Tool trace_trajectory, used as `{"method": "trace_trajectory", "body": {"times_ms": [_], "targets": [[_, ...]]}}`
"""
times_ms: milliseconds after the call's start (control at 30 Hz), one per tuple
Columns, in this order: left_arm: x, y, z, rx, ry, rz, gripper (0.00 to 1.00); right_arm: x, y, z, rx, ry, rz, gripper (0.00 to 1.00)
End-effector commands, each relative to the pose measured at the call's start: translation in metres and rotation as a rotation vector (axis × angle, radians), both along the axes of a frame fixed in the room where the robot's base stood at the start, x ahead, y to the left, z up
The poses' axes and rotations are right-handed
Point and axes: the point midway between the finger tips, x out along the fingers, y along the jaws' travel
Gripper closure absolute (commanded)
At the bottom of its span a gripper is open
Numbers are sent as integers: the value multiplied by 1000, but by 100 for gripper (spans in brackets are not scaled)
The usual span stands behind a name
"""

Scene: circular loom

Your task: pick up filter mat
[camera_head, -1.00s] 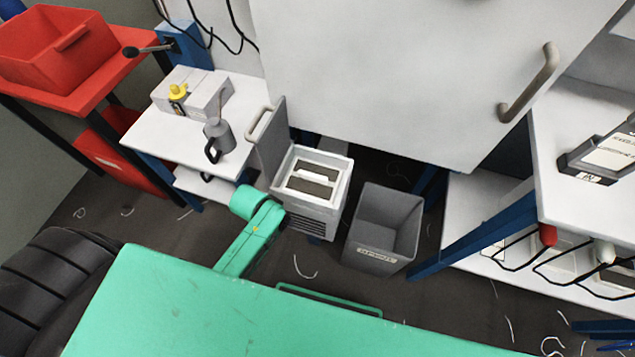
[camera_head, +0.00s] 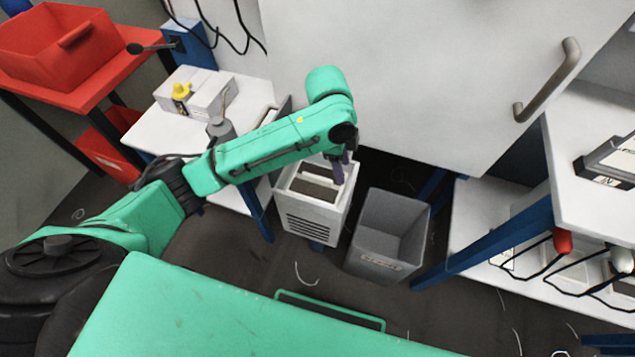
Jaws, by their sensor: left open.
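The filter mat (camera_head: 314,188) is the dark sheet inside the open white filter box (camera_head: 311,217), with a light bar across it. My left arm reaches in from the left and partly covers the box. My left gripper (camera_head: 339,172) points down over the right part of the box opening. It is open, small in the picture, and partly hidden by the wrist. I cannot tell whether its fingertips touch the mat. My right gripper is not in view.
A grey bin (camera_head: 388,235) stands just right of the filter box. A white table (camera_head: 150,137) with a grey can is on the left. A large white cabinet (camera_head: 410,80) stands behind. A white bench (camera_head: 590,170) with blue legs is at the right.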

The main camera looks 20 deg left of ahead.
Motion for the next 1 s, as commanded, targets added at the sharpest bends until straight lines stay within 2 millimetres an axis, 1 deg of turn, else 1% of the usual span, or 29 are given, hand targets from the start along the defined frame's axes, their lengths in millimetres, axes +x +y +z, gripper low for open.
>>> {"method": "trace_trajectory", "body": {"times_ms": [33,100,200,267,367,533,600,767,900,1000], "targets": [[14,17,12,66,-1,-37,48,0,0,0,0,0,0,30],[23,36,21,129,22,-76,48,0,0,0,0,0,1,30],[30,53,30,172,46,-96,48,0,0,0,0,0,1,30],[31,57,28,181,53,-101,48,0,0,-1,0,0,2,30],[30,57,9,182,58,-104,48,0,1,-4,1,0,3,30],[30,56,-35,182,56,-103,48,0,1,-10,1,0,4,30],[30,56,-47,180,54,-102,48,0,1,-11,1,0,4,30],[30,55,-67,179,54,-103,48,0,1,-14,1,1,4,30],[30,55,-97,180,54,-102,48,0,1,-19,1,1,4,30],[30,56,-111,180,52,-102,48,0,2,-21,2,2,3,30]]}}
